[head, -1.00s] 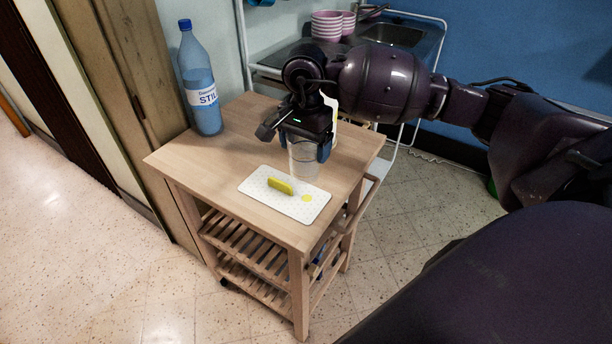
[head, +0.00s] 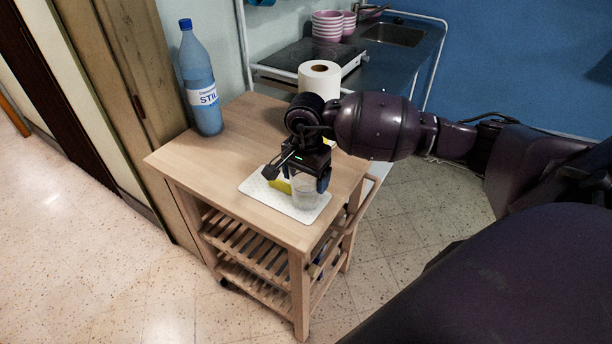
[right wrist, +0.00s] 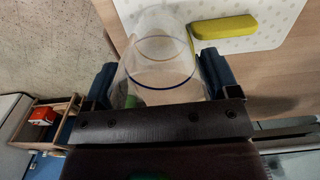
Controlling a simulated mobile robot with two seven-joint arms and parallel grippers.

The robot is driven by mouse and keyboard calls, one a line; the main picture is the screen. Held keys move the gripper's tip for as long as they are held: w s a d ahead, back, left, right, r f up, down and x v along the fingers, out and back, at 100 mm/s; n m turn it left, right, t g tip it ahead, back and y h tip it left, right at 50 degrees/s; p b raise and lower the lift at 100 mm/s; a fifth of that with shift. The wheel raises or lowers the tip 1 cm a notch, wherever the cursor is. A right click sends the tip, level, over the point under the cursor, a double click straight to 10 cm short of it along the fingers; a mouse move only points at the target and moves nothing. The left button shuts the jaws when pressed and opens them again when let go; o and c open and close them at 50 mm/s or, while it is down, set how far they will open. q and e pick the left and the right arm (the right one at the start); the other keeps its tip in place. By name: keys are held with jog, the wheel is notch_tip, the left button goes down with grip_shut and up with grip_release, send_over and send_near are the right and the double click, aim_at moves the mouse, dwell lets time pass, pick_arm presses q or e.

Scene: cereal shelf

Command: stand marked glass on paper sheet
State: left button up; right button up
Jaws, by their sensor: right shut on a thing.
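The glass (head: 306,194) is clear, with a blue ring around it that shows in the right wrist view (right wrist: 160,84). My right gripper (head: 309,182) is shut on the glass, one dark blue finger on each side. The glass looks upright over the right part of the white dotted paper sheet (head: 292,210) on the wooden trolley. I cannot tell whether its base touches the sheet. A yellow elongated object (head: 279,186) lies on the sheet left of the glass, and also shows in the right wrist view (right wrist: 224,27). My left gripper is not in view.
The wooden trolley top (head: 215,160) is mostly clear on the left. A large blue bottle (head: 203,85) stands at its back left corner. A paper roll (head: 319,85) stands behind my right arm. A counter with bowls (head: 328,25) and a sink is farther back.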

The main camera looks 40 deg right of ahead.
jog(key=shift+f, duration=0.15)
jog(key=o, duration=0.9)
notch_tip(320, 180, up, 12)
jog(key=shift+r, duration=0.2)
dwell(0.3)
